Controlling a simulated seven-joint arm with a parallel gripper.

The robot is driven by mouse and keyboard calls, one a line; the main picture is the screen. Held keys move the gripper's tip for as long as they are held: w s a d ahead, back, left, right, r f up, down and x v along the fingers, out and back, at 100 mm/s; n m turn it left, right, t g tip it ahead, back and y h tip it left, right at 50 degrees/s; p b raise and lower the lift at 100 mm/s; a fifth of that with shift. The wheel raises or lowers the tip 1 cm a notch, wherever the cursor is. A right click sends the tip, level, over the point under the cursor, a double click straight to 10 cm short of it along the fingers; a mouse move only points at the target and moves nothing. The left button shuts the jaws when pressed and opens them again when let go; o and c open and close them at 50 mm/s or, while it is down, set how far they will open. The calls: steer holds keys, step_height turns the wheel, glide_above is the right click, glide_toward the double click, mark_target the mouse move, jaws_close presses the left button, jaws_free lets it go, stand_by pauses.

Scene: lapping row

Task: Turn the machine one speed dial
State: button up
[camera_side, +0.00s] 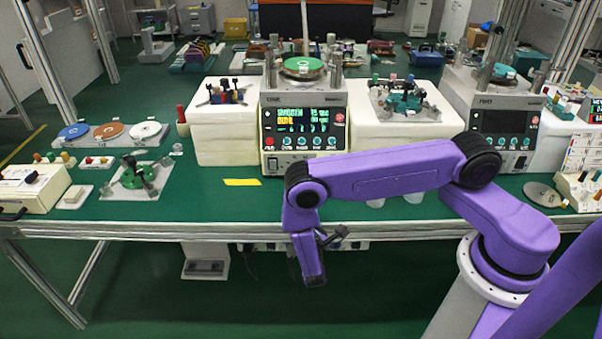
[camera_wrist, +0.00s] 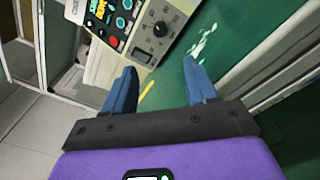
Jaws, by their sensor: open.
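Machine one (camera_side: 303,120) stands near the middle of the green bench in the side view, with a lit screen and a row of round controls. The wrist view shows part of a machine panel (camera_wrist: 133,46) at the top, with a black round dial (camera_wrist: 160,28) on its right part.
A second machine (camera_side: 507,120) stands to the right. White blocks with fixtures (camera_side: 225,135) flank machine one. Coloured discs (camera_side: 112,130) and a green fixture (camera_side: 140,177) lie at left. A yellow strip (camera_side: 242,182) lies on bare bench in front.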

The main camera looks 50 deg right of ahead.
steer(key=x, duration=1.6)
steer(key=shift+w+d, duration=0.25)
steer(key=shift+w, duration=0.05)
steer(key=c, duration=1.1)
